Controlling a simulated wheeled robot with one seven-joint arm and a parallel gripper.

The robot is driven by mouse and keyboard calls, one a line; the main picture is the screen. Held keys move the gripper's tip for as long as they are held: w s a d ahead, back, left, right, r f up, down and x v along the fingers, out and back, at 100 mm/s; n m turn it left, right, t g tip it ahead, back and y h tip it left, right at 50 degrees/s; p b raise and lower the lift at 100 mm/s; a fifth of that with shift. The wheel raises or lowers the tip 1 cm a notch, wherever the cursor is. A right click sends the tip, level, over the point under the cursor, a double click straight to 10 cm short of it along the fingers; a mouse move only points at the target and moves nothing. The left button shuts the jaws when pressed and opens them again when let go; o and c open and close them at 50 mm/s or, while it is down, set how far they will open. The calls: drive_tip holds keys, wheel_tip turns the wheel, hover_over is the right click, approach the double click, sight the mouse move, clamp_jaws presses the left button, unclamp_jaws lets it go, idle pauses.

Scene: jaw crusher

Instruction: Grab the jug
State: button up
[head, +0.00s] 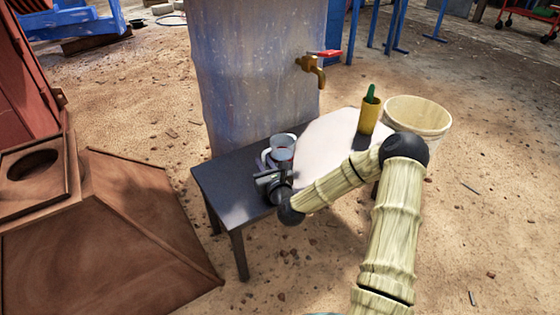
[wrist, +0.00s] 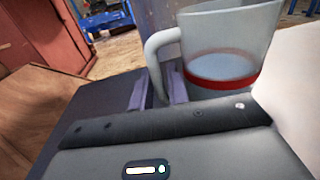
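The jug (head: 283,146) is a clear grey vessel with a red band low on its side. It stands upright on a small dark table (head: 225,180). In the wrist view the jug (wrist: 230,45) fills the upper right, with its pale curved handle (wrist: 155,55) on its left side. My gripper (head: 266,164) is low at the near left of the jug. In the wrist view its two fingers (wrist: 158,93) stand apart, with the lower part of the handle between them. A gap seems to show beside the handle; contact is not clear.
A pale board (head: 325,143) lies right of the jug, with a yellow cup (head: 369,115) holding something green. A cream bucket (head: 420,113) stands behind my arm. A blue-grey tank (head: 250,80) with a brass tap (head: 312,70) rises behind the table. Rusty machinery (head: 110,235) stands left.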

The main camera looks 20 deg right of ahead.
idle(0.4)
clamp_jaws()
drive_tip(key=shift+r, duration=0.1)
wheel_tip(320, 180, up, 10)
drive_tip(key=p, duration=0.6)
drive_tip(key=shift+p, duration=0.35)
